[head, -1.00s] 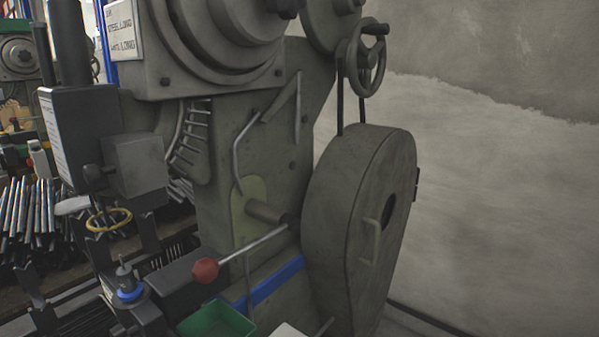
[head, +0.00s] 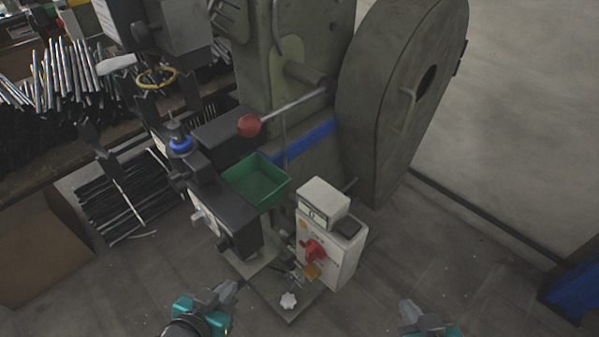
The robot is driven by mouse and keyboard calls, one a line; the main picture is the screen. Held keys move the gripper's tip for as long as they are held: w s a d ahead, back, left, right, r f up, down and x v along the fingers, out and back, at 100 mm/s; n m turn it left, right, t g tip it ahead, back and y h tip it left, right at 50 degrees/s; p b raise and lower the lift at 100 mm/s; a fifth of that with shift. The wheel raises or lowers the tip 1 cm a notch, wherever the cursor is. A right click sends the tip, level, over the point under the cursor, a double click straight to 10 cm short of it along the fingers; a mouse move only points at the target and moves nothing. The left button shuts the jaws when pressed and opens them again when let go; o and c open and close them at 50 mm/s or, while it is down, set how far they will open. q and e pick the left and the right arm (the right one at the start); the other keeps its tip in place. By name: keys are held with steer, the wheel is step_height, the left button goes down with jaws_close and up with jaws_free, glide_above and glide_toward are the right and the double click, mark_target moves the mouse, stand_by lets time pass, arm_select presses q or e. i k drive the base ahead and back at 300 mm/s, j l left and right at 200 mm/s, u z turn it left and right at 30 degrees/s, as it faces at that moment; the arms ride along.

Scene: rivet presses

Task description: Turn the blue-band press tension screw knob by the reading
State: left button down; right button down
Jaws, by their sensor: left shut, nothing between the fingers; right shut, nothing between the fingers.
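The press (head: 262,75) with a blue band (head: 305,142) stands at upper centre in the head view. A pale star-shaped knob (head: 288,300) sits low in front of it, by a screw-like fitting; I cannot tell for sure that it is the tension screw knob. A white control box (head: 330,255) behind it bears a small display (head: 312,215), too small to read, and a red knob (head: 316,251). My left gripper (head: 224,292) is shut and empty, left of the star knob and apart from it. My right gripper (head: 410,312) is shut and empty, farther to its right.
A red-ball lever (head: 250,125) juts from the press above a green tray (head: 256,184). A black block with a grey handle (head: 202,217) stands left of the box. Bundles of rods (head: 120,205) lie at left. A blue object (head: 575,290) is at far right.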

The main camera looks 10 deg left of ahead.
mark_target(287, 262)
steer(key=k+j+z, duration=0.1)
steer(key=k+j, duration=0.25)
steer(key=k, duration=0.15)
steer(key=k+j+z, duration=0.1)
steer(key=k+j, duration=0.2)
steer(key=k, duration=0.15)
steer(key=k+j, duration=0.3)
steer(key=k, duration=0.2)
steer(key=z, duration=0.05)
